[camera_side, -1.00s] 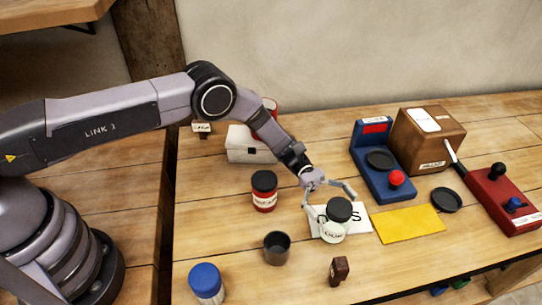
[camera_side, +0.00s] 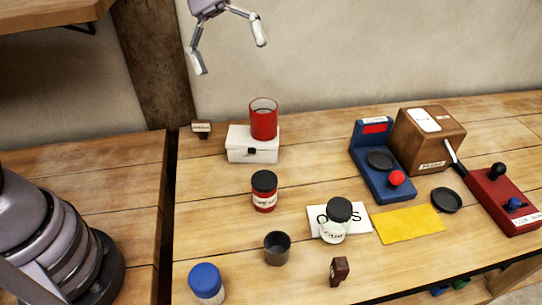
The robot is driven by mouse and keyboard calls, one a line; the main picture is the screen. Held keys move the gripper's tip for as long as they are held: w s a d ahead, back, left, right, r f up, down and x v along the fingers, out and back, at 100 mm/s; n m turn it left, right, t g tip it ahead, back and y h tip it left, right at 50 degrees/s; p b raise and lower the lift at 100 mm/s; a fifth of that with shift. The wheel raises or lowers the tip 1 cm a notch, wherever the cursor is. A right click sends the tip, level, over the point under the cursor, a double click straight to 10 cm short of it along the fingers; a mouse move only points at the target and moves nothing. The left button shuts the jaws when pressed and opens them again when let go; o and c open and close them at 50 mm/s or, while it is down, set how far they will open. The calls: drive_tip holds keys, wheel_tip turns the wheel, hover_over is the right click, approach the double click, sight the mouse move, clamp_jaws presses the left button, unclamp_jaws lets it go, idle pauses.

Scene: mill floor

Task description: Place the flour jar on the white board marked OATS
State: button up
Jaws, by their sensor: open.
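The flour jar (camera_side: 334,231), pale with a black lid, stands upright on the white board marked OATS (camera_side: 318,212). It covers part of the lettering, and no gripper touches it. My gripper (camera_side: 231,60) is open and empty, high up at the top of the picture in front of the wall, well away from the jar.
A red jar with a black lid (camera_side: 264,192), a dark cup (camera_side: 277,248) and a blue-lidded jar (camera_side: 206,284) stand to the left. A red cup (camera_side: 263,120) sits on a white box (camera_side: 250,146). A yellow mat (camera_side: 409,224) and blue scale (camera_side: 383,175) lie right.

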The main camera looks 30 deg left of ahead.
drive_tip(key=s+a+r+m+t+y, duration=0.2)
drive_tip(key=s+a+t+y, duration=0.1)
drive_tip(key=s+a, duration=0.6)
drive_tip(key=s+a+r+m+t+y, duration=0.2)
drive_tip(key=s+a+t+y, duration=0.2)
drive_tip(key=s+a, duration=0.5)
drive_tip(key=shift+s+a+m+t+y, duration=0.2)
drive_tip(key=shift+a+m+t+y, duration=0.15)
drive_tip(key=shift+t, duration=0.55)
drive_tip(key=shift+r, duration=0.1)
drive_tip(key=shift+c, duration=0.7)
